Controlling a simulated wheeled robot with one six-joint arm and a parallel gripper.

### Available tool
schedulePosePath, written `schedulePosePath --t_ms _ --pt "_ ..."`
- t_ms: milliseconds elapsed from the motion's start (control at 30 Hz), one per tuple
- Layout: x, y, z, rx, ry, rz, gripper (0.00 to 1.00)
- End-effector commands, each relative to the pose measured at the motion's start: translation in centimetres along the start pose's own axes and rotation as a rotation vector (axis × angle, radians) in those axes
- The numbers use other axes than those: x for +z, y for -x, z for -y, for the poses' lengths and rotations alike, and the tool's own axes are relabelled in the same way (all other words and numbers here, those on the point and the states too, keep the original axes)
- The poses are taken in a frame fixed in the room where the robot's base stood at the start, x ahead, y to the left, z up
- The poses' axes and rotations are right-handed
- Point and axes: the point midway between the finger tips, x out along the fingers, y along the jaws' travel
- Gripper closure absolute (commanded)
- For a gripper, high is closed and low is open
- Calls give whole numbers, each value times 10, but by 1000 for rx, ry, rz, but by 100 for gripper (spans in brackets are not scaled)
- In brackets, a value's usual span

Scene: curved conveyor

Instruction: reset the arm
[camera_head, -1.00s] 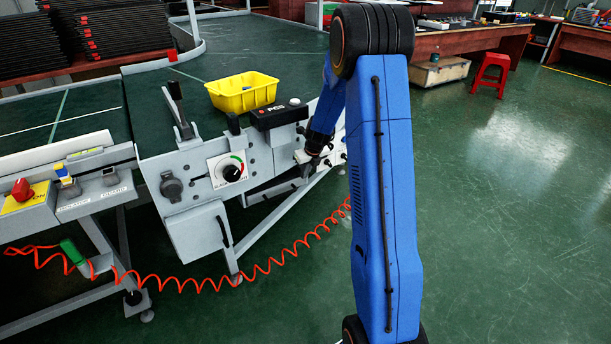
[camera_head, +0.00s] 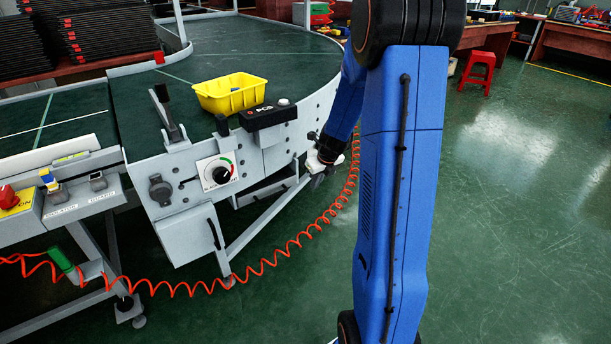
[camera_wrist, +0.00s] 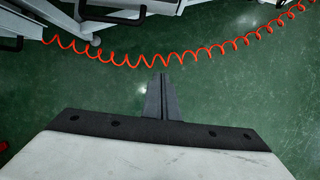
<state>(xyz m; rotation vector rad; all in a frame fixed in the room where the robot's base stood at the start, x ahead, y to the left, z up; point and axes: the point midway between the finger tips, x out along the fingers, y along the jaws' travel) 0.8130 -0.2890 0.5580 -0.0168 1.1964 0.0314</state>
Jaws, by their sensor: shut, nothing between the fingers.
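My blue arm (camera_head: 400,170) stands upright right of centre in the head view. Its forearm bends down and left behind the upper link. My gripper (camera_head: 318,160) is partly seen beside the right side of the conveyor frame, apart from it, above the floor. In the wrist view its two dark fingers (camera_wrist: 162,98) lie together over the green floor, with nothing between them.
The curved conveyor (camera_head: 270,52) carries a yellow bin (camera_head: 231,94) near a black control box (camera_head: 267,115). A coiled orange air hose (camera_head: 262,268) hangs below. A red stool (camera_head: 478,72) stands at the back right. The right floor is open.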

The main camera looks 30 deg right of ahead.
Motion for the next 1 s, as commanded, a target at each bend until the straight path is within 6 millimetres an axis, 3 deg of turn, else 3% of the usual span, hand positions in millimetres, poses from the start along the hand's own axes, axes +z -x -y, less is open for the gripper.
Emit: schedulePosePath --t_ms 367,667,1000 --pt "-2 12 -9 4 69 5 100" --pt "-6 81 -73 27 598 31 100" --pt "-38 160 -143 31 1278 55 100"
